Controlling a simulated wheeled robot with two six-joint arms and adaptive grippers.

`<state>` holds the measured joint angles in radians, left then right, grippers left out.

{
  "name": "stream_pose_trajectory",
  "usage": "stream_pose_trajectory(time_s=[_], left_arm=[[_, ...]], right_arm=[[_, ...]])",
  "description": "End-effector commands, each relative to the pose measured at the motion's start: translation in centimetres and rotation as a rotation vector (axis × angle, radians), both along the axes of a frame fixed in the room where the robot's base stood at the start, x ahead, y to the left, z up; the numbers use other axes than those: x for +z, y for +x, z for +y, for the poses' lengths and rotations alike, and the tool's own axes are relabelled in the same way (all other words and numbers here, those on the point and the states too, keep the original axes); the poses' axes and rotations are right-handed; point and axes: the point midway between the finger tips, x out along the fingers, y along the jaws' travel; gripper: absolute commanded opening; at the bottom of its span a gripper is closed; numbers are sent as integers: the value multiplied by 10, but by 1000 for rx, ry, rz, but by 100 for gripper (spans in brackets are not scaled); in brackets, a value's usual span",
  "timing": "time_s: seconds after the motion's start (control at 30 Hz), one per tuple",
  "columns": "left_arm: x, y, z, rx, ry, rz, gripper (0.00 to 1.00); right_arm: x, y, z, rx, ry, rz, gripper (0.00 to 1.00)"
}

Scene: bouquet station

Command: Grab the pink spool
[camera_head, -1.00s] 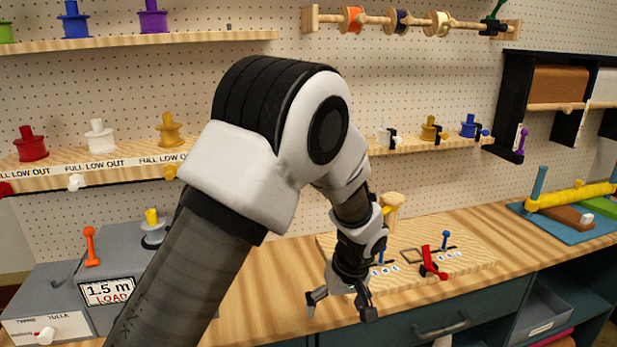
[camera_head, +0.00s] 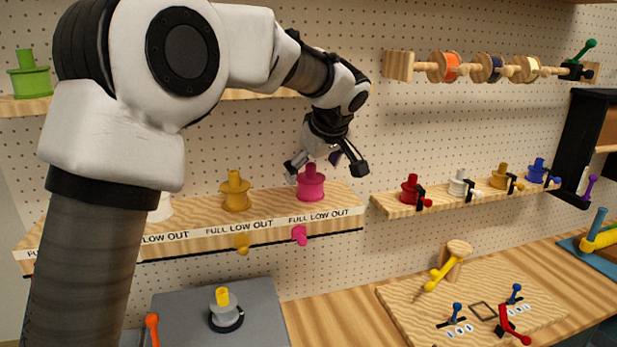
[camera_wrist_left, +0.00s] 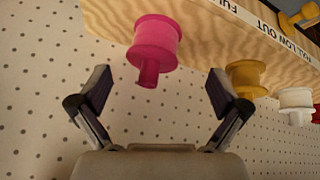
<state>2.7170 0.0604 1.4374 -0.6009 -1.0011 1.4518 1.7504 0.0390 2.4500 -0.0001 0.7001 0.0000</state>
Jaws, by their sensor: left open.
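The pink spool (camera_head: 311,184) stands upright on the lower left shelf, near its right end, above a "FULL LOW OUT" label. My left gripper (camera_head: 327,172) is open just above the spool, fingers pointing down. In the left wrist view the pink spool (camera_wrist_left: 154,42) lies ahead of the open fingers (camera_wrist_left: 160,90), its narrow top post toward the gap between them. No contact shows. My right gripper is not in view.
A yellow spool (camera_head: 235,190) stands left of the pink one; it also shows in the wrist view (camera_wrist_left: 245,78). A pink knob (camera_head: 299,235) sits on the front below. A shelf with several clipped spools (camera_head: 411,190) is to the right. Pegboard is behind.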

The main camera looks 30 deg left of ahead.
Motion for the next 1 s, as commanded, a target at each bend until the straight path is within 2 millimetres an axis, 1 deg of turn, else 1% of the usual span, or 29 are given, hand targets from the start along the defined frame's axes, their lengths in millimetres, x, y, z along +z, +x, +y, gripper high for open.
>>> stream_pose_trajectory(time_s=[0.03,0.07,0.1,0.2,0.3,0.4,0.53,0.57,0.6,0.67,0.7,0.73,1.0], left_arm=[[3,4,6,1,-2,0,99],[1,6,9,0,-2,2,99],[-8,8,12,0,0,5,99],[-26,14,21,-1,-2,4,99],[-39,19,26,-1,-1,2,99],[-43,20,28,-1,0,0,99],[-43,20,28,-1,0,0,99],[-43,20,28,-1,0,0,92],[-43,20,28,-1,0,0,78],[-43,20,27,-1,0,0,57],[-43,20,27,-1,0,0,42],[-43,20,27,-1,0,0,33],[-43,20,27,-2,0,1,32]], right_arm=[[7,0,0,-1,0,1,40],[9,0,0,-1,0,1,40],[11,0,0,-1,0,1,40],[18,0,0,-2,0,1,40],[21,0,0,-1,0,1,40],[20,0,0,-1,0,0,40],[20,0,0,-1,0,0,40],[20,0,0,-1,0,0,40],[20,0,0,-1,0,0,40],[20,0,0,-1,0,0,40],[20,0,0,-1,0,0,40],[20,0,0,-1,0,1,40],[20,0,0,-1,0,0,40]])
